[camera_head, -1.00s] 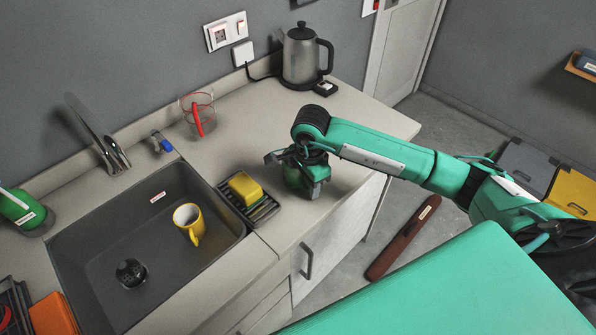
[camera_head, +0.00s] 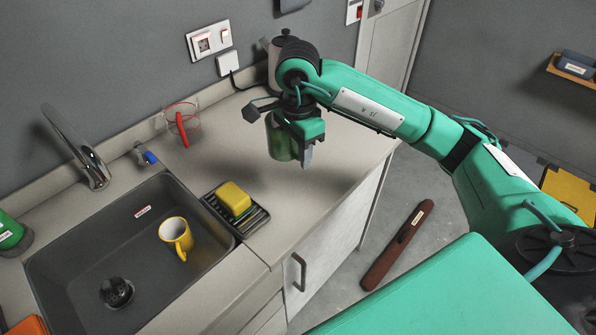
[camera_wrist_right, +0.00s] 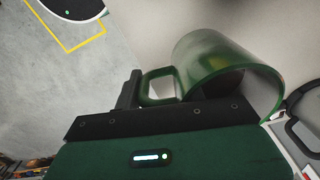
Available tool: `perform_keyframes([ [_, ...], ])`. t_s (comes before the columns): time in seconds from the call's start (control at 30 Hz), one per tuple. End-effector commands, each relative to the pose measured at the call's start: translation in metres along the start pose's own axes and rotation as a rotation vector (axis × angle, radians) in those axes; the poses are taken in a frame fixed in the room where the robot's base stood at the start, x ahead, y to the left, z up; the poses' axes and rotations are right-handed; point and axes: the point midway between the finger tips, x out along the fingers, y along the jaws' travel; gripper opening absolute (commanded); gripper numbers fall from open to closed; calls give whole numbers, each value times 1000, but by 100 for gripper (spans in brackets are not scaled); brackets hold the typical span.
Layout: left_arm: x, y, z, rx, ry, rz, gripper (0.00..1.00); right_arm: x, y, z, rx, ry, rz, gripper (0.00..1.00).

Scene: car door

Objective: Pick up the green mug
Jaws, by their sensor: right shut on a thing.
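The green mug (camera_head: 280,140) is held above the counter by my right gripper (camera_head: 296,150) in the head view. My right gripper is shut on it, and the gripper and arm hide part of it. In the right wrist view the mug (camera_wrist_right: 222,72) is a see-through green cup with its rim facing the lower right. Its handle (camera_wrist_right: 158,86) is at the gripper's fingers (camera_wrist_right: 130,92). My left gripper is not in view.
A sink (camera_head: 130,235) holds a yellow mug (camera_head: 176,237). A rack (camera_head: 248,221) with a yellow sponge (camera_head: 234,198) stands beside it. The kettle (camera_head: 270,62) is mostly behind my arm. The counter (camera_head: 335,165) below the mug is bare.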

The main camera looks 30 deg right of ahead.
Motion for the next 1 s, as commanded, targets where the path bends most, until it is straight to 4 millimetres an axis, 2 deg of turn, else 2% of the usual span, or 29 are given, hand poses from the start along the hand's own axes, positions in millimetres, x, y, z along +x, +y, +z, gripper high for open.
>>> perform_keyframes([
  [0.1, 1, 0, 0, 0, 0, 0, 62, -21, -1, 0, -1, 2, -6, 0],
  [0.4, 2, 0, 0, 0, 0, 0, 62, -52, -1, 0, 0, 1, -3, 0],
  [0.63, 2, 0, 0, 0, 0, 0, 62, -62, 0, 0, 0, 0, -1, 0],
  [1.0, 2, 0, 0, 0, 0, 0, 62, -64, 0, 0, 0, 0, -1, 0],
])
